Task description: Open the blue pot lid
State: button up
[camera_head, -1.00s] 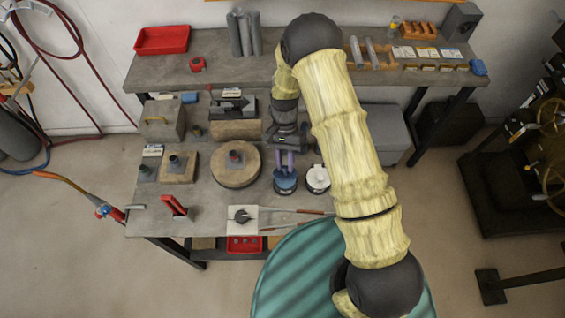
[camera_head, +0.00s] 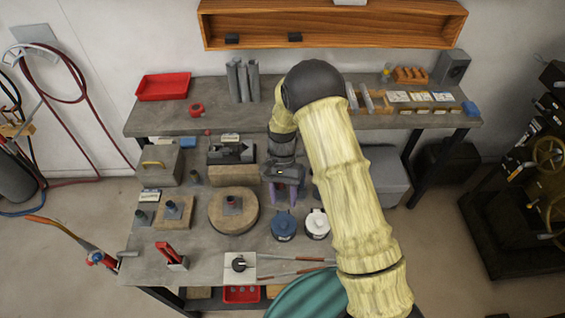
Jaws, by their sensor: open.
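The blue pot (camera_head: 284,226) stands on the lower workbench top, just left of a white pot (camera_head: 317,224). Its round blue top faces up; I cannot tell from this height whether the lid is raised at all. My gripper (camera_head: 282,196) hangs from the arm just behind the blue pot in the picture, its two purple fingers apart with nothing between them. The fingertips appear clear of the pot. How high they are above the bench is hard to judge.
A round wooden block (camera_head: 232,222) stands left of the blue pot. Long tongs (camera_head: 297,271) and a white plate with a dark knob (camera_head: 239,264) lie in front. A grey box (camera_head: 382,176) is to the right, behind my arm. A raised shelf (camera_head: 330,116) runs along the back.

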jog(key=b+v, duration=0.3)
jog(key=v, duration=1)
jog(key=shift+r, duration=0.35)
jog(key=shift+w, duration=0.1)
jog(key=s+d+r+n+t, duration=0.1)
jog(key=s+d+t, duration=0.3)
jog(key=s+d, duration=0.4)
jog(key=s+d+r+n+t, duration=0.2)
jog(key=s+d+r+t, duration=0.1)
jog(key=s+d, duration=0.6)
jog(key=shift+n+t, duration=0.3)
jog(key=shift+t, duration=0.6)
jog(key=shift+w+r, duration=0.1)
